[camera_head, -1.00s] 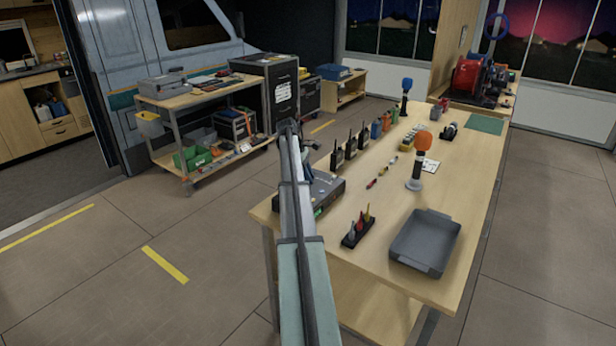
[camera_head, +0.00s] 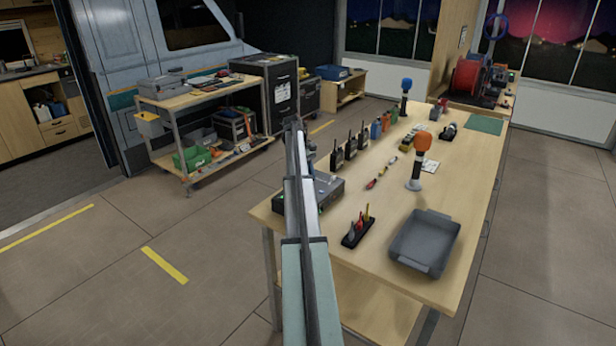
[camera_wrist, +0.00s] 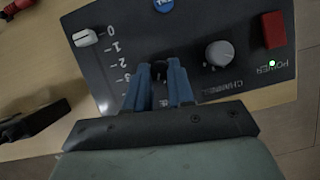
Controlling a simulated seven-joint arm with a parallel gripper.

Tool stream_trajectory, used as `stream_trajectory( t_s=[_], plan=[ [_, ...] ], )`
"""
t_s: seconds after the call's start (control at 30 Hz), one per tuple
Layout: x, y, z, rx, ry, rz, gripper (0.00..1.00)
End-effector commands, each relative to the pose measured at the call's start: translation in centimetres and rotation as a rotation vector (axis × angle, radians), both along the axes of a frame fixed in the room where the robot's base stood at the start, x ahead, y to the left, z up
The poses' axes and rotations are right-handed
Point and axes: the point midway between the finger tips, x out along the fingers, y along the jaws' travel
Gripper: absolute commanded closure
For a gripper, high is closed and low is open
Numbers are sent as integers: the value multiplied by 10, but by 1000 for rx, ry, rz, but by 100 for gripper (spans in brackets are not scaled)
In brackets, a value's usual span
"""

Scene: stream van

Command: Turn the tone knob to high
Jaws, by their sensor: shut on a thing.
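The control box (camera_head: 327,190) stands on the near left part of the workbench, partly hidden by my arm. Its dark panel (camera_wrist: 112,20) fills much of the wrist view. My gripper (camera_wrist: 160,68) has its blue fingers closed around a small dark knob (camera_wrist: 160,75), of which only a little shows between them. I take this as the tone knob; its label and pointer are hidden. A grey channel knob (camera_wrist: 219,53) sits just to the right, apart from the fingers.
The panel also has a white slider (camera_wrist: 86,38) beside the 0, a red power switch (camera_wrist: 273,30) and a lit lamp (camera_wrist: 272,63). On the workbench (camera_head: 455,195) stand several radios, an orange-topped microphone (camera_head: 422,143), a small tool stand (camera_head: 357,228) and a grey tray (camera_head: 425,240).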

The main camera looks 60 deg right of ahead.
Motion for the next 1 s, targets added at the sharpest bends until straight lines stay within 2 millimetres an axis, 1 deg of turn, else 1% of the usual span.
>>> stream_trajectory(
  t_s=[0.13, 0.33, 0.83, 0.87, 1.0],
  plan=[
    [1, -1, 0, 1, -2, -75, 100],
    [1, -2, 0, -1, -3, -136, 100],
    [1, -1, 0, 0, -4, -156, 100],
    [1, -1, 0, 0, -4, -156, 76],
    [1, -2, 0, 0, -3, -156, 63]
  ],
)
